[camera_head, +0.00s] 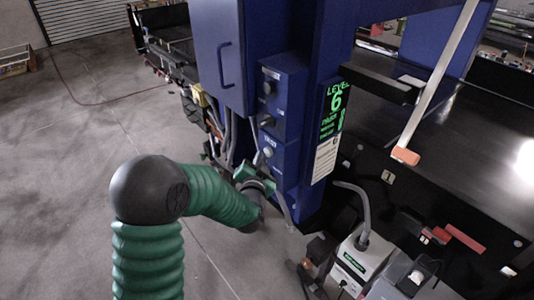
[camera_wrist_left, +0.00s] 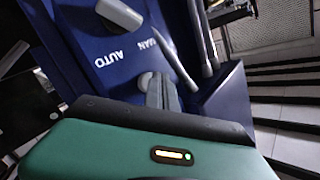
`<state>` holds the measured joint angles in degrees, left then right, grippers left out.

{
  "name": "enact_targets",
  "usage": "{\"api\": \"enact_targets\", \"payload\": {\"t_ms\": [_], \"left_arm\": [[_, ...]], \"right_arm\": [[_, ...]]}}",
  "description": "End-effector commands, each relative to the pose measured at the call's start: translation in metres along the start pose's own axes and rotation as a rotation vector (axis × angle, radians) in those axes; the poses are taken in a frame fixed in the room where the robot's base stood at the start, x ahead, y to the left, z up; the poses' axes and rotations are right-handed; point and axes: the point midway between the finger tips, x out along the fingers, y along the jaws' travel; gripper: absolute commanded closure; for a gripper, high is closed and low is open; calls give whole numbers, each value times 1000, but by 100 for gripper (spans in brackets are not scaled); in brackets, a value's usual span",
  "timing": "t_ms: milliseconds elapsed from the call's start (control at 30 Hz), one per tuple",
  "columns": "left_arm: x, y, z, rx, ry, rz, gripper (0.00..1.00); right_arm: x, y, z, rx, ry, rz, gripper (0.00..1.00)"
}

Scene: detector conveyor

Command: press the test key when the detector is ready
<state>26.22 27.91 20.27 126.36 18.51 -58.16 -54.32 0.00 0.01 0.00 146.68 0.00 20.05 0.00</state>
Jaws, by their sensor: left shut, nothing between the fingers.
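The detector is a blue cabinet with a narrow control panel (camera_head: 283,105) facing my left arm. The panel carries a few grey knobs, and the lowest round grey one (camera_head: 268,152) sits under a small label that I cannot read. A selector marked AUTO and MAN (camera_wrist_left: 120,13) lies beyond.
A dark conveyor (camera_head: 470,140) runs at the right, with a pale strap (camera_head: 437,80) ending in an orange block above it. A pale box with a grey hose (camera_head: 360,258) stands at the lower right. The grey floor (camera_head: 70,190) at the left is open.

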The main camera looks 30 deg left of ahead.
Motion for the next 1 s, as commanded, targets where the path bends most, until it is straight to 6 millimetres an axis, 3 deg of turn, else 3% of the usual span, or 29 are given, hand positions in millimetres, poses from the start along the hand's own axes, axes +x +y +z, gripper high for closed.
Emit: {"api": "enact_targets", "payload": {"t_ms": [1000], "left_arm": [[8,6,-5,0,0,1,100]], "right_arm": [[2,0,0,0,0,0,23]]}}
